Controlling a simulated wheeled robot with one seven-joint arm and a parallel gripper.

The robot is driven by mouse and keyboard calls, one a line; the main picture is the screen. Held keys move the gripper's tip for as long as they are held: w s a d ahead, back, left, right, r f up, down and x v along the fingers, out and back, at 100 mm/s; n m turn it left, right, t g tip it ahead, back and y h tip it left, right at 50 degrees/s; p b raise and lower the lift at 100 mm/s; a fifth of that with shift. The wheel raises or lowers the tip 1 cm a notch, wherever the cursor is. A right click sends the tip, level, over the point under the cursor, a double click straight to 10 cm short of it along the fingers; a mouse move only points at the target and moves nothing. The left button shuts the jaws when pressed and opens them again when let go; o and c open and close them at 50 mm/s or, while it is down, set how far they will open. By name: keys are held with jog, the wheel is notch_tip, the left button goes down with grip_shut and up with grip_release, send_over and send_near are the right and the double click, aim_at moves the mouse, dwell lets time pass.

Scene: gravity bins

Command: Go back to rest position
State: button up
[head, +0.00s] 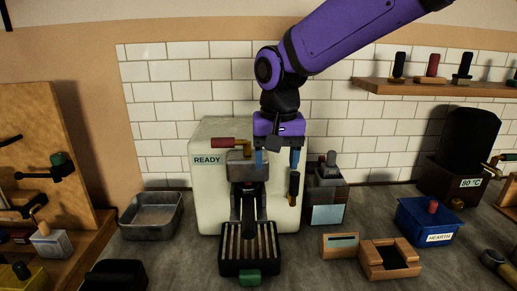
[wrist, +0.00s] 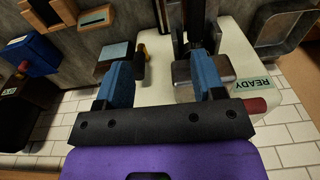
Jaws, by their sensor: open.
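My gripper (head: 276,161) hangs from my purple arm in front of the upper part of a cream machine (head: 208,190) labelled READY. Its two blue fingers point down and stand apart, with nothing seen held between them. In the wrist view, my gripper (wrist: 162,75) also shows open, with the machine (wrist: 245,110) beyond and between the fingers. A grey metal block (head: 240,168) on the machine's front is close to the left finger. I cannot tell whether they touch. A dark handle with an orange end (head: 294,185) is below the right finger.
A slatted tray (head: 250,262) with a green knob stands before the machine. A metal basin (head: 152,213) is left, a grey-topped grinder-like unit (head: 327,190) right. Wooden boxes (head: 388,272), a blue HEARTH box (head: 428,235) and a wall shelf (head: 440,87) are farther right.

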jog(key=s+d+r+t, duration=0.1)
jog(key=s+d+r, duration=0.25)
jog(key=d, duration=0.55)
jog(key=s+d+r+t, duration=0.1)
jog(key=s+d+r, duration=0.25)
jog(key=d, duration=0.45)
jog(key=s+d+f+t, duration=0.2)
jog(key=s+d, duration=0.8)
jog(key=s, duration=0.2)
jog(key=shift+s+d+f+m+t, duration=0.25)
jog(key=shift+s+d+m+t, duration=0.05)
